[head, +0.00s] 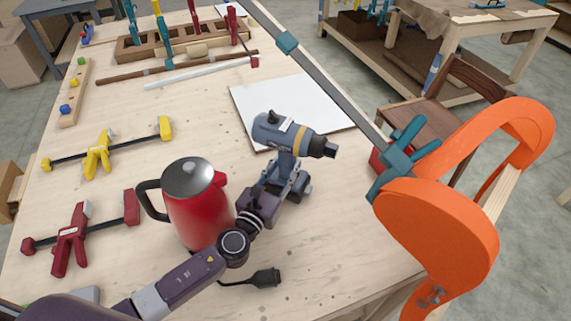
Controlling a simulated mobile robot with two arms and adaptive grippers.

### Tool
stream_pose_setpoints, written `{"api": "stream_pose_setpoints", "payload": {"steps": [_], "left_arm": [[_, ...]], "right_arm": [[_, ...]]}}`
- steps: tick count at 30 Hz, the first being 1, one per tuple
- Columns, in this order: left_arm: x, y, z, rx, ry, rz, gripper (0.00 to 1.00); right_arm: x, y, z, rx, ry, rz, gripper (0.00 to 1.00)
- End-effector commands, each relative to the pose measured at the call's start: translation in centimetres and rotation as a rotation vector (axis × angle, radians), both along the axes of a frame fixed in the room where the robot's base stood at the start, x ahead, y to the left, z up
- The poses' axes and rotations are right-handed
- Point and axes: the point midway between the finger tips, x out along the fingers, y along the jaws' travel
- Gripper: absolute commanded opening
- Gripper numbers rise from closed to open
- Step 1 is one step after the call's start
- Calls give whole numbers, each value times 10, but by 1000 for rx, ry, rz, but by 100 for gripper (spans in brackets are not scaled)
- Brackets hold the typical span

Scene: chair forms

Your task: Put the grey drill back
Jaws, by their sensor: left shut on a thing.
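The grey drill (278,132) is upright in the middle of the head view, its dark chuck pointing right. My left gripper (284,174) is shut on the drill's handle, and its fingers cover part of the grip. The drill's body overlaps the near edge of a white board (290,98) in the picture. I cannot tell whether the drill's base touches the table or hangs just above it. My right gripper is not in view.
A red kettle (198,208) stands close left of my left gripper. An orange chair form (440,235) with a long clamp (335,88) is at the right. Red (70,238) and yellow (98,153) clamps lie left. A black plug (262,278) lies in front.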

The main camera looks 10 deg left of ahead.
Motion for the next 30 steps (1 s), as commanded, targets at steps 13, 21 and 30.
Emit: {"api": "stream_pose_setpoints", "payload": {"steps": [13, 21, 30], "left_arm": [[1, 0, -7, -1, -7, 1, 0], [-2, 0, -19, 2, 11, -1, 39], [-1, 0, -14, 1, 3, 0, 49]], "right_arm": [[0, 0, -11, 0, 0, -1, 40], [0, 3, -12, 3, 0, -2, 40], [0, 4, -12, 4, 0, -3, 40]]}}
